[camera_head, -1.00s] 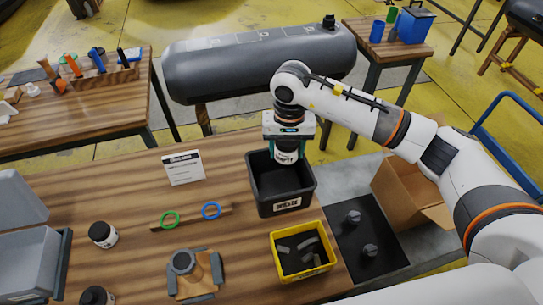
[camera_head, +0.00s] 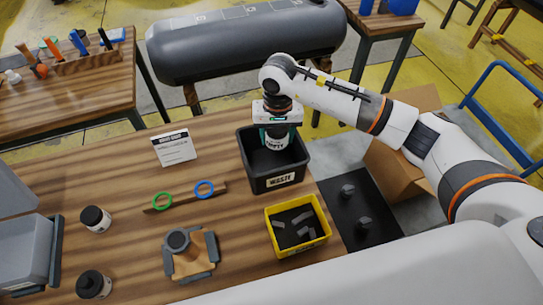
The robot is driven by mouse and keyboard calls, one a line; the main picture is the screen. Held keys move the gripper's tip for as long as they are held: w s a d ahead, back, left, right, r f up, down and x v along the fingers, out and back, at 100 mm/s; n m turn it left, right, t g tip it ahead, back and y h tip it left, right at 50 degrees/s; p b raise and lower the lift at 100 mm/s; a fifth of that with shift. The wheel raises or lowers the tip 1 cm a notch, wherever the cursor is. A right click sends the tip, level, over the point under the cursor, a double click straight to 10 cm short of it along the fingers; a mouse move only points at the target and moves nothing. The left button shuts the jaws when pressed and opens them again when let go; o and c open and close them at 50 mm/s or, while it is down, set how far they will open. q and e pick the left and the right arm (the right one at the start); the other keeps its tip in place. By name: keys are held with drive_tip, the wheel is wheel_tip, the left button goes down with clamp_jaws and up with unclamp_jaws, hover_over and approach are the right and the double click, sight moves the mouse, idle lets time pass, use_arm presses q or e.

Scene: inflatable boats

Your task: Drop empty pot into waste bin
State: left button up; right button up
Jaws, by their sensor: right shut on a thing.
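The waste bin (camera_head: 274,184) is a black open box with a "WASTE" label, standing on the wooden table. My right gripper (camera_head: 277,138) is over the back part of the bin, pointing down. It is shut on the empty pot (camera_head: 276,143), a small pot with a white label reading "EMPTY". The pot is at the bin's opening, its lower part against the dark interior; I cannot tell whether it touches the bin. My left gripper is not in view.
A yellow bin (camera_head: 297,224) with grey pieces sits in front of the waste bin. Two dark pots (camera_head: 95,219) stand at the left. A white sign (camera_head: 174,148), a wooden fixture (camera_head: 190,255) and a strip with green and blue rings (camera_head: 185,197) are on the table.

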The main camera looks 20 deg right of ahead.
drive_tip(key=o, duration=0.8)
drive_tip(key=shift+c, duration=0.2)
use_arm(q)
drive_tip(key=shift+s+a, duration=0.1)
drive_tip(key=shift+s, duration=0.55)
use_arm(e)
drive_tip(key=o, duration=0.3)
drive_tip(key=shift+r, duration=0.45)
use_arm(q)
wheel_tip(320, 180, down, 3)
drive_tip(key=b, duration=0.3)
use_arm(e)
wheel_tip(320, 180, up, 11)
drive_tip(key=shift+r, duration=0.1)
